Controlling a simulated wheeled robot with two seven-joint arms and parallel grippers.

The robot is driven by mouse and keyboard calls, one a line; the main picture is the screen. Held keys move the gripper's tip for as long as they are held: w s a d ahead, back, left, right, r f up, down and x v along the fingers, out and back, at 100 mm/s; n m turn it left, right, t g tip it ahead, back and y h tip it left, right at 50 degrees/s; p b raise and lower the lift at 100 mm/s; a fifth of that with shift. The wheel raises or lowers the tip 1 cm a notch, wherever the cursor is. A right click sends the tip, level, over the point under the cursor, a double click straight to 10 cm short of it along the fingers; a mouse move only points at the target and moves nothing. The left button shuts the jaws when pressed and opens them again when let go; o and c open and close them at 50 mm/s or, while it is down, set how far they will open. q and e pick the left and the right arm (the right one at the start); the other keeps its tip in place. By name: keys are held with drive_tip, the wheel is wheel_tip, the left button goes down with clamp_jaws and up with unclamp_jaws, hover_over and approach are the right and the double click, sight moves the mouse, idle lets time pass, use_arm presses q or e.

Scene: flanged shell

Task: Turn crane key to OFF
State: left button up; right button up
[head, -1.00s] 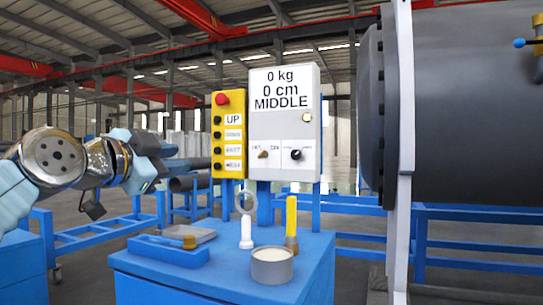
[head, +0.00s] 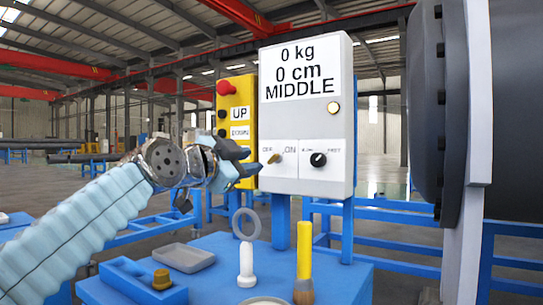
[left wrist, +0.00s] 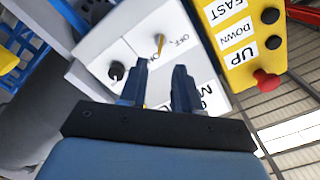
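The crane key (head: 275,157) is a small brass-coloured lever on the lower left of the white control box (head: 307,110), near the OFF and ON labels. In the left wrist view the key (left wrist: 159,43) shows just beyond my fingertips; which label it points to I cannot tell. My left gripper (head: 250,163) comes in from the left, in front of the yellow button panel and just left of the key. In the left wrist view its two dark fingers (left wrist: 160,72) are apart, with the key ahead of the gap and apart from them. My right gripper is not in view.
A black knob (head: 318,159) sits right of the key. The yellow button panel (head: 238,100), with a red button, stands close left. On the blue table (head: 230,245) are a grey ring on a white stand (head: 246,252), a yellow-handled brush (head: 304,262) and trays.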

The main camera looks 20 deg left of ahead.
sight(271, 159)
use_arm(q)
drive_tip(key=w+p, duration=0.1)
drive_tip(key=w, duration=0.1)
drive_tip(key=w+p, duration=0.1)
drive_tip(key=w, duration=0.2)
drive_tip(key=w+d+p, duration=0.1)
drive_tip(key=w, duration=0.2)
drive_tip(key=shift+w+d, duration=0.1)
drive_tip(key=shift+w, duration=0.15)
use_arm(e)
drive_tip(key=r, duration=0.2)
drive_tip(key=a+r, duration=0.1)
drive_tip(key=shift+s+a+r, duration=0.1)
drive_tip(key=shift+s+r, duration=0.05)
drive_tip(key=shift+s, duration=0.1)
use_arm(q)
drive_tip(key=shift+c, duration=0.5)
clamp_jaws()
